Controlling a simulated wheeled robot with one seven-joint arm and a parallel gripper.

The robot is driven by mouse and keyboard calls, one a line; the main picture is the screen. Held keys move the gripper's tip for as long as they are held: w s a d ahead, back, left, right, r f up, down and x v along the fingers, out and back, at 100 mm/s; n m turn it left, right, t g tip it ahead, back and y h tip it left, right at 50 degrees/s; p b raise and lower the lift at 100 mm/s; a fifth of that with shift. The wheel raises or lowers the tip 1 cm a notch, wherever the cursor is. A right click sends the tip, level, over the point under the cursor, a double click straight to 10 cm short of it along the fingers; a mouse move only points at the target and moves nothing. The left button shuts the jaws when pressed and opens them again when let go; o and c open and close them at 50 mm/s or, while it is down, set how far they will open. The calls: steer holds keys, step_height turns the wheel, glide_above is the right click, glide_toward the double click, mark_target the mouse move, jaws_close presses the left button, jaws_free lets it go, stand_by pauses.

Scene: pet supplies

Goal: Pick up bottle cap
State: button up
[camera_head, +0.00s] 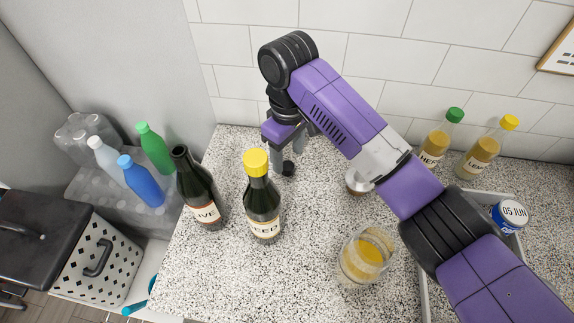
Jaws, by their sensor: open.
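My gripper (287,160) points down at the back left of the speckled counter (320,235), with its grey fingers apart. A small dark round thing (288,168) shows at the fingertips; I cannot tell whether it is a loose bottle cap or part of the gripper. A yellow bottle cap (256,162) sits on a dark bottle (262,205), just left of and nearer than my gripper. A second dark bottle (197,190), labelled "IVE", stands farther left with no cap on its mouth.
A glass jar with yellow contents (362,258) and a small silvery round item (357,184) stand right of centre. Two yellowish bottles (435,140) (483,150) stand at the back right. A tray (424,300) holds a blue can (508,216). The front middle counter is clear.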

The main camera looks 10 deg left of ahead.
mark_target(288, 166)
steer(key=shift+w+f, duration=0.15)
steer(key=shift+f, duration=1.65)
jaws_close()
steer(key=shift+r, duration=0.15)
